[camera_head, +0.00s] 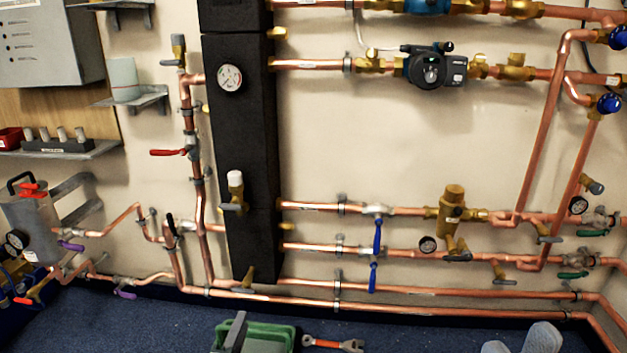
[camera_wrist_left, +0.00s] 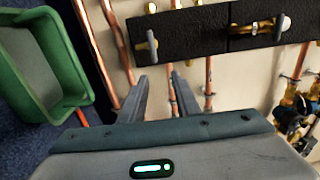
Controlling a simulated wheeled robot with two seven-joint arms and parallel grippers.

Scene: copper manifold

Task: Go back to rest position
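In the left wrist view my left gripper (camera_wrist_left: 157,85) reaches up from the bottom edge with its two dark fingers apart. No object shows between them. It is open and empty, with copper pipes behind the fingertips. The green tray (camera_wrist_left: 85,100) lies to its left and the black insulated column (camera_wrist_left: 190,32) lies beyond it. In the head view a dark grey upright piece shows at the left of the green tray (camera_head: 270,337); I cannot tell whether it is part of my left gripper. I do not make out my right gripper in either view.
Copper pipes (camera_head: 450,315) run along the wall above the blue floor (camera_head: 120,325). An orange-handled wrench (camera_head: 335,344) lies right of the tray. Two light grey rounded shapes (camera_head: 541,338) show at the bottom right. A metal canister (camera_head: 33,225) stands at the left.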

